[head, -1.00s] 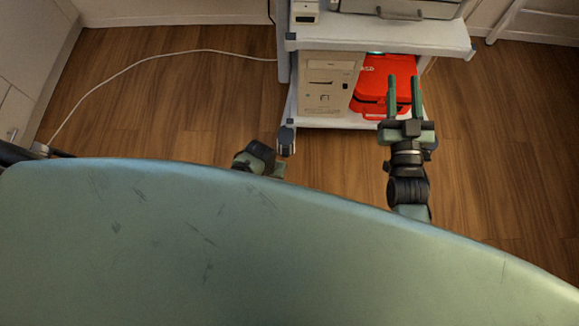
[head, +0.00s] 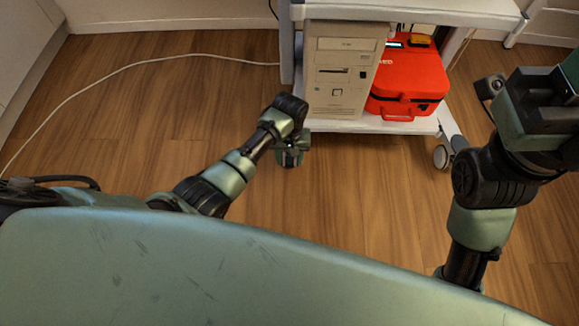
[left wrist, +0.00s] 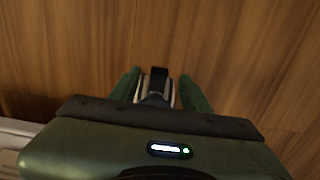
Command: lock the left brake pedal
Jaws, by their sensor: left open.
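In the left wrist view a caster wheel with a black brake pedal (left wrist: 158,82) stands over the wood floor, between the two green fingers of my left gripper (left wrist: 162,92). The fingers are apart on either side of it; I cannot tell whether they touch it. In the head view my left gripper (head: 291,153) points down at the cart's front left corner and hides the left caster there. My right gripper (head: 545,105) is at the right edge, raised and large in the picture; its fingertips do not show clearly.
The white cart (head: 440,10) holds a beige computer (head: 340,85) and a red case (head: 405,85) on its lower shelf. Its right caster (head: 441,156) stands on the floor. A white cable (head: 130,68) lies at left. The wood floor before the cart is clear.

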